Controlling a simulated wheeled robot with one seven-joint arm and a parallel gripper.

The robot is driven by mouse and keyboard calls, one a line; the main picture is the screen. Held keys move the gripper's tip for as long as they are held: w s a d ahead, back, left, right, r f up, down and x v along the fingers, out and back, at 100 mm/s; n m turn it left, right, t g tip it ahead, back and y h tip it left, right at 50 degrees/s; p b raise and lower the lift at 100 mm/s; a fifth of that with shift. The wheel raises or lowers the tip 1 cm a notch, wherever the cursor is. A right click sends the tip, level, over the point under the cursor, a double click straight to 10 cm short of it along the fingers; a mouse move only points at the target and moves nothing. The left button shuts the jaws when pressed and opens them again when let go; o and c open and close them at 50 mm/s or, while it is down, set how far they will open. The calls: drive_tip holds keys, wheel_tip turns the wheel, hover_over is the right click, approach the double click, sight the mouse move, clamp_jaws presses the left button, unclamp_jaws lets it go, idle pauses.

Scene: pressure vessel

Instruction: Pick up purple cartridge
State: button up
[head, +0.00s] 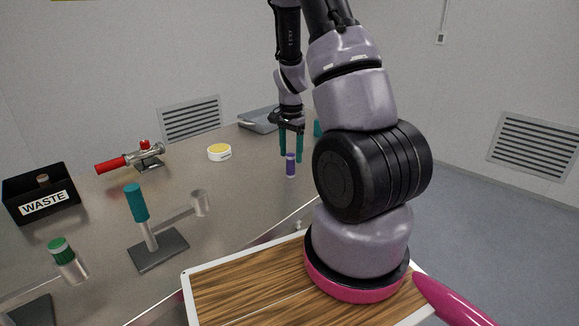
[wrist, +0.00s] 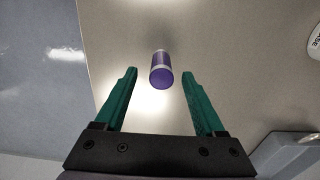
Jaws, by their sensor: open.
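The purple cartridge (head: 291,166) stands upright on the metal table in the head view, near the table's right edge. It has a purple body and a pale band. My gripper (head: 291,158) is above it, with its two teal fingers open and pointing down. In the wrist view the cartridge (wrist: 161,72) shows end-on, between and beyond the open fingertips of my gripper (wrist: 160,72). Nothing is held. I cannot tell exactly how far the fingertips are from the cartridge.
A white tub with a yellow top (head: 219,152) stands left of the cartridge. A red-handled metal fitting (head: 140,158), a black waste box (head: 40,193) and a teal-handled stand (head: 148,237) are further left. A grey device (head: 259,119) is behind my gripper.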

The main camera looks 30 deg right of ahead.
sight(291, 165)
wheel_tip(291, 165, down, 5)
drive_tip(key=shift+w+f, duration=0.1)
drive_tip(key=shift+f, duration=0.05)
clamp_jaws()
